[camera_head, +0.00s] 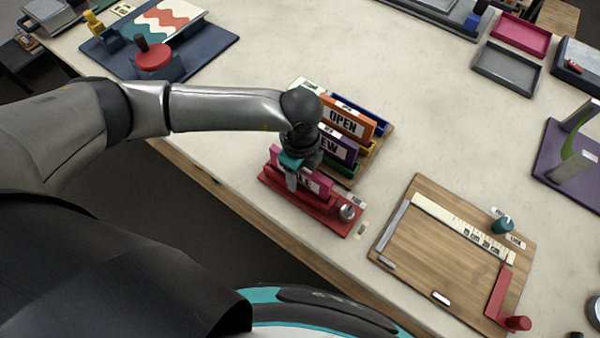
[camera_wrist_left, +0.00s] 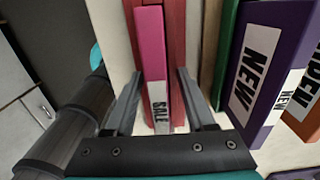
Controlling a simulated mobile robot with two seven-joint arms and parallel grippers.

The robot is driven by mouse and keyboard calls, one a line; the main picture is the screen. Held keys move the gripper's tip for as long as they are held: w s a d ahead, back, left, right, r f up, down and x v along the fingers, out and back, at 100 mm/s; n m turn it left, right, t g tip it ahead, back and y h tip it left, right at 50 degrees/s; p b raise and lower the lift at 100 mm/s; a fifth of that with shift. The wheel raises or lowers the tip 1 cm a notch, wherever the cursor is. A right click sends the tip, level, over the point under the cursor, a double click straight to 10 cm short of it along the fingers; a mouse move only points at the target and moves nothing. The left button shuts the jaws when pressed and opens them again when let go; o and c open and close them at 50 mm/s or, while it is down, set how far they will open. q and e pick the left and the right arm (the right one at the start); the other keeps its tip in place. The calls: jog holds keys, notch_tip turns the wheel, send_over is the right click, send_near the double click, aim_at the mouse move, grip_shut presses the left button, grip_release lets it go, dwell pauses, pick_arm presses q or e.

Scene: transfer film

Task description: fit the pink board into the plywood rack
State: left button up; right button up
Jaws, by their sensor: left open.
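The pink board (camera_head: 321,188), labelled SALE, stands on edge in a red holder (camera_head: 328,220) near the table's front edge. My left gripper (camera_head: 292,178) is over the board from above. In the left wrist view, its open fingers (camera_wrist_left: 158,75) lie on either side of the pink board (camera_wrist_left: 150,50), with gaps visible. The plywood rack (camera_head: 387,136) is just behind the holder. It bears an orange OPEN board (camera_head: 343,121) and a purple NEW board (camera_head: 340,149), with blue, yellow and green parts showing. My arm hides part of the rack. My right gripper is out of view.
A wooden board with a ruler (camera_head: 450,270) and a red handle (camera_head: 517,322) lies to the right. A navy platform with a red knob (camera_head: 152,55) is at the back left. Pink (camera_head: 521,36) and grey trays (camera_head: 506,68) are at the back right. The table centre is clear.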

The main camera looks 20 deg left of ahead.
pick_arm(q)
grip_shut()
dwell(0.4)
